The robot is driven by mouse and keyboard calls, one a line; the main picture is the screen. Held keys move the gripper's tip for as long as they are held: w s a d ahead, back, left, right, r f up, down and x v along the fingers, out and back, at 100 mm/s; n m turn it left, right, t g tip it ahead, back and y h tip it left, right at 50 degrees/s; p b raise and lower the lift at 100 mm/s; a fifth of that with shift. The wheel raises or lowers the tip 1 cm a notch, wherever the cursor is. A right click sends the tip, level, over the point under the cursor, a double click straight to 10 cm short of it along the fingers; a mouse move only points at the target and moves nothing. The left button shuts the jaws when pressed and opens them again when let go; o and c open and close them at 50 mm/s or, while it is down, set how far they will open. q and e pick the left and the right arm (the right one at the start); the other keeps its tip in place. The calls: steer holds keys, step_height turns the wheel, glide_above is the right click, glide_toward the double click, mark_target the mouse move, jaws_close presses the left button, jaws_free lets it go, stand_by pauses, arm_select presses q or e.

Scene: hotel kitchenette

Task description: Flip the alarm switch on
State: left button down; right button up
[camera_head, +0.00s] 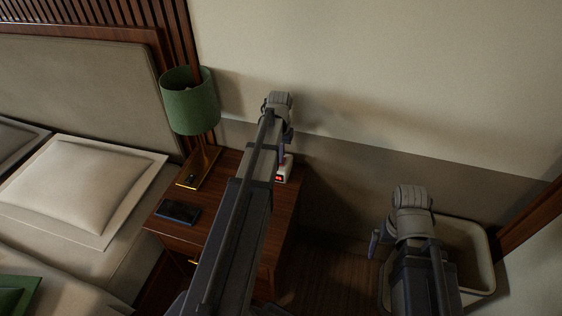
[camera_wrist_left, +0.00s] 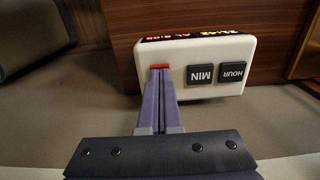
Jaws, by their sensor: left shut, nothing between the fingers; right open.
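The white alarm clock (camera_head: 284,172) stands on the wooden nightstand, partly hidden behind my left arm in the head view. In the left wrist view the clock (camera_wrist_left: 220,55) shows black HOUR and MIN buttons, a lit display along its far edge and a small red switch (camera_wrist_left: 159,67). My left gripper (camera_wrist_left: 161,76) is shut with nothing in it. Its purple fingertips are right at the red switch, covering its near side; contact is hard to tell. My right gripper (camera_head: 375,243) is open, low at the right and away from the clock, largely hidden by its own arm.
The nightstand (camera_head: 230,170) also holds a green-shaded lamp (camera_head: 190,102) and a dark phone (camera_head: 178,212), both left of my left arm. The bed is at the left. A pale bin (camera_head: 465,225) stands on the floor behind my right arm. A wall rises behind the nightstand.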

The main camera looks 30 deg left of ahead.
arm_select(q)
steer(key=shift+f, duration=0.35)
steer(key=shift+r, duration=0.2)
step_height(320, 180, up, 7)
steer(key=p, duration=0.6)
steer(key=shift+p, duration=0.35)
steer(key=shift+f, duration=0.1)
steer(key=s+d+r+m+p, duration=0.2)
steer(key=s+d, duration=0.3)
steer(key=d, duration=0.5)
steer(key=s+d+r+m+p, duration=0.2)
steer(key=s+d+r+p, duration=0.3)
steer(key=d, duration=0.5)
steer(key=s+d+r+m+y+p, duration=0.1)
steer(key=s+d+r+p, duration=0.3)
steer(key=d, duration=0.6)
steer(key=shift+s+d+m, duration=0.25)
steer(key=shift+s+m, duration=0.45)
steer(key=shift+s, duration=0.55)
